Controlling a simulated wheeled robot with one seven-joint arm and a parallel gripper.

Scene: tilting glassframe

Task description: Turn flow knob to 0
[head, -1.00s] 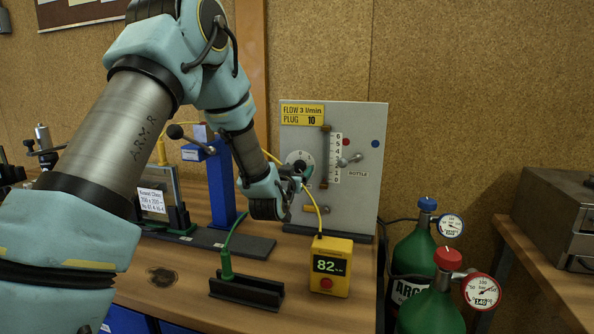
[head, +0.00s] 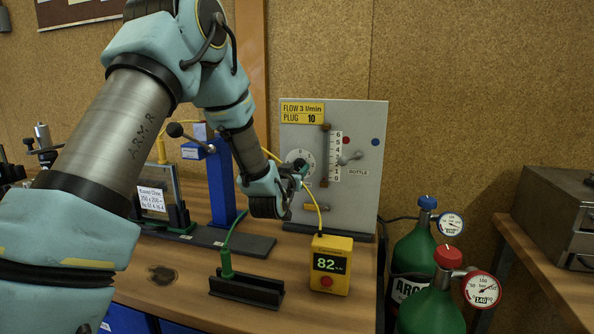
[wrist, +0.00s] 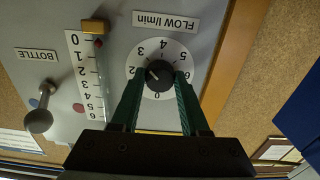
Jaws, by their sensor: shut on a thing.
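The flow knob (wrist: 159,74) is dark and sits in the middle of a white round dial (wrist: 164,53) numbered from 0 to 6. In the wrist view the panel appears upside down, with the 0 at the bottom of the dial. My gripper (wrist: 160,76) has its two green fingers on either side of the knob and is shut on it. In the head view my gripper (head: 298,172) reaches the dial (head: 297,157) on the grey panel (head: 357,125), hiding much of the knob. A light mark shows on the knob, but its exact reading is unclear.
A flow tube (wrist: 95,75) has its red float near 0. A yellow sign (head: 303,112) reads FLOW 3 l/min, PLUG 10. The bottle lever (wrist: 39,118) is beside the tube. A yellow meter (head: 331,264) reads 82 below the panel; gas bottles (head: 412,247) stand at right.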

